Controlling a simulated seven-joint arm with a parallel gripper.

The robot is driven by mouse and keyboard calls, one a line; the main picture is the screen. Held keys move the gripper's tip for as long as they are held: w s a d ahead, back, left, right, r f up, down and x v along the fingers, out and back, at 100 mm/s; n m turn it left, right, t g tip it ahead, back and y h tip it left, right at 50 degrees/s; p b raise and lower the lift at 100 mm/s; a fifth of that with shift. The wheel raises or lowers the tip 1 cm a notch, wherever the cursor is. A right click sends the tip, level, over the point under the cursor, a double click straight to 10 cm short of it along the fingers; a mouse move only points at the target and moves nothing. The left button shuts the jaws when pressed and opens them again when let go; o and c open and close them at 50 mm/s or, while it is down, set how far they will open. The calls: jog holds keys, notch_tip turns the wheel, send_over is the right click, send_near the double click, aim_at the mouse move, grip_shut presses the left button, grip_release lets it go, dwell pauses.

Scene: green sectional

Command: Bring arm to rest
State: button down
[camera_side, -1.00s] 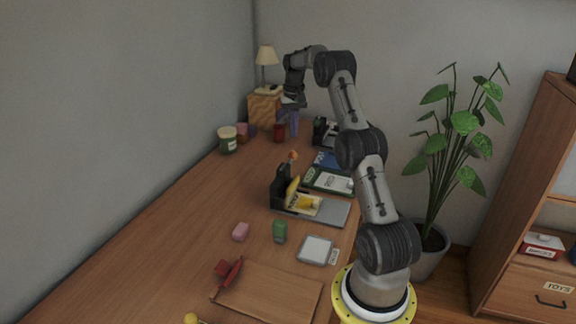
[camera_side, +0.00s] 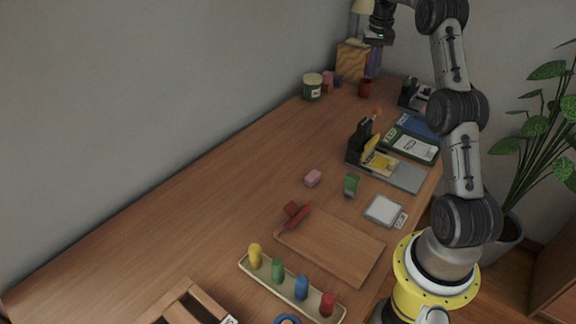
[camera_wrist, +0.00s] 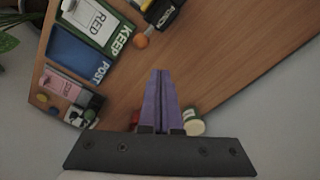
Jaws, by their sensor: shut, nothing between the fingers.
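My gripper (camera_side: 374,74) is at the far end of the desk in the side view, pointing down beside a wooden box. In the wrist view its two long purple fingers (camera_wrist: 160,72) lie side by side, closed, with only a thin seam and nothing held. My arm rises from its yellow-ringed base at the right and bends over toward the back of the desk (camera_side: 215,190). In the wrist view the desk top (camera_wrist: 235,50) lies beyond the fingertips. Whether the fingertips touch anything cannot be told.
A wooden box (camera_side: 352,62), a green jar (camera_side: 312,88) and a red mug (camera_side: 365,88) stand near my gripper. A black holder (camera_side: 358,145), labelled trays (camera_side: 412,148), a board (camera_side: 330,245) and a tray of coloured pegs (camera_side: 262,275) are nearer. The left desk is mostly clear.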

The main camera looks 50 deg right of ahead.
jog(key=w+a+r+n+t, duration=0.1)
jog(key=w+a+r+n, duration=0.2)
jog(key=a+r, duration=0.9)
jog(key=s+a+r+n+t, duration=0.1)
jog(key=s+a+r, duration=0.15)
jog(key=a, duration=0.55)
jog(key=s+a+r+n+t, duration=0.1)
jog(key=s+a+r+n, duration=0.15)
jog(key=a, duration=0.65)
jog(key=s+a+n+t, duration=0.2)
jog(key=s+a, duration=0.8)
jog(key=s+a+f+n, duration=0.2)
jog(key=s+a+f, duration=0.1)
jog(key=s+f, duration=0.6)
notch_tip(320, 180, down, 3)
jog(key=shift+s+a+f+n+y, duration=0.1)
jog(key=shift+s+a+n+y, duration=0.1)
jog(key=shift+a+n+y, duration=0.15)
